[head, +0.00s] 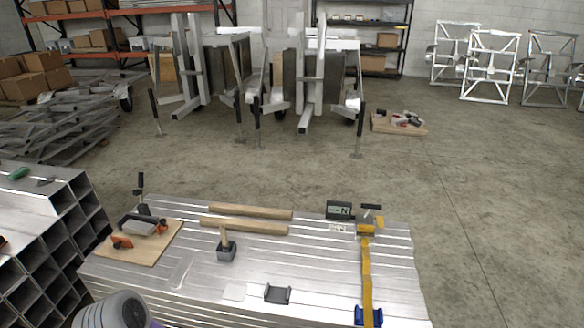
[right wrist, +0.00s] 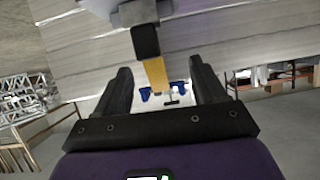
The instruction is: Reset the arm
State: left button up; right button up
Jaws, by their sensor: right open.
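My right gripper (right wrist: 160,66) shows in the right wrist view with its two black fingers spread wide and nothing between them. A yellow bar (right wrist: 155,74) with a black end shows beyond the gap between the fingers, with blue parts (right wrist: 147,94) past it; I cannot tell its distance. Neither gripper shows in the head view. A grey rounded part of my own arm (head: 112,310) shows at its lower left edge; the left gripper is out of view.
The aluminium stack (head: 190,262) carries a yellow clamp (head: 367,270), wooden bars (head: 245,226), a mallet (head: 226,246), a dark bracket (head: 277,294), and a board (head: 140,243) with a tool. Square tubes (head: 62,228) stand at left. Open floor (head: 470,200) lies to the right.

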jog(key=s+a+r+g+y+p, duration=0.2)
jog(key=s+a+r+g, duration=0.2)
jog(key=a+r, duration=0.1)
jog(key=s+a+r+g+y+p, duration=0.2)
jog(key=s+a+r+g+y, duration=0.1)
jog(key=a+r, duration=0.3)
jog(key=shift+s+a+g, duration=0.35)
jog(key=shift+a+g, duration=0.45)
jog(key=shift+a, duration=0.3)
jog(key=s+a+r+g, duration=0.1)
jog(key=s+r, duration=0.1)
jog(key=s+a+r+g+y+p, duration=0.1)
jog(key=s+r, duration=0.1)
jog(key=s, duration=0.1)
jog(key=s+a+r+g, duration=0.1)
jog(key=s+a+r, duration=0.1)
jog(key=s, duration=0.1)
jog(key=shift+g+y, duration=0.3)
jog(key=shift+g, duration=0.1)
